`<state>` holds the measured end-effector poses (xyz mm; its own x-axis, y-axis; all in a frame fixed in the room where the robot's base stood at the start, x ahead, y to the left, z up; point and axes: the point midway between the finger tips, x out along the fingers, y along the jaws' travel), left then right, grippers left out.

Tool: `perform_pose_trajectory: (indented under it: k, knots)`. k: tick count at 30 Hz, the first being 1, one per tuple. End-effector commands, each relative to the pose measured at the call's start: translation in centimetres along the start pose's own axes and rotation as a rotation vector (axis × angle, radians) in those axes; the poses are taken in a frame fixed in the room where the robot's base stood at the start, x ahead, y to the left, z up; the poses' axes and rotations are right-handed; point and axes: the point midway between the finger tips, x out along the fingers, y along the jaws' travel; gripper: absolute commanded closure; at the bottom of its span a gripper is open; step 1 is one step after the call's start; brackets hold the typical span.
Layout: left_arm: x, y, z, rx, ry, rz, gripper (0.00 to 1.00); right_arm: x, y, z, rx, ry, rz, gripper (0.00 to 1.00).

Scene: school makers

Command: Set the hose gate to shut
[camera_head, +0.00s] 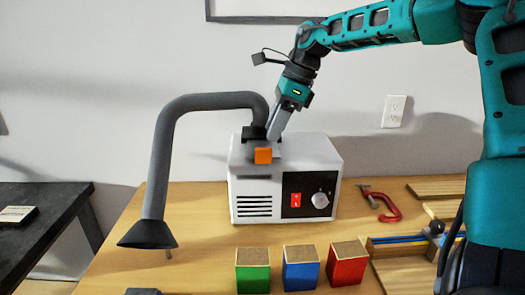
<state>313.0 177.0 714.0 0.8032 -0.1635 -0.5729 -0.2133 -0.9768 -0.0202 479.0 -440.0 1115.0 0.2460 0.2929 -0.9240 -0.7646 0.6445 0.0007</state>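The white fume extractor box (322,156) stands on the wooden bench, with a red switch (296,199) and a grey knob (320,200) on its front. A grey hose (160,150) rises from its top and arches left to a dark cone hood (147,234). The orange tab of the hose gate (263,156) sticks out at the top front edge, below the hose's dark collar. My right gripper (274,138) points down at the top of the box, just behind and right of the orange tab. Whether its fingers touch the gate is unclear. My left gripper is not seen.
Green (252,272), blue (300,270) and red (346,264) blocks stand in front of the box. A red clamp (382,203) and wooden pieces (437,188) lie to the right. A black table (40,225) is at the left.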

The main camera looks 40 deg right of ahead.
Motion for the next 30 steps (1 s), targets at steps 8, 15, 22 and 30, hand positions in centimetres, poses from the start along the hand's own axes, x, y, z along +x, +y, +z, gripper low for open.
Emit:
perform_pose_trajectory:
  k: [8,15,22,30]
  knots:
    - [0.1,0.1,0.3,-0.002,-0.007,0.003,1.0,5.1,0.0,0.0,0.0,0.003,0.001,0.62]
    - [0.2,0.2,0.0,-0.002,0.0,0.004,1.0,6.6,0.0,0.0,0.0,0.0,-0.002,0.62]
    - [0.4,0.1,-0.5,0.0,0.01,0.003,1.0,6.7,0.0,0.0,0.0,0.0,-0.002,0.62]
    - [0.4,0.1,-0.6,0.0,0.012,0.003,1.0,6.7,0.0,0.0,0.0,0.0,-0.002,0.85]
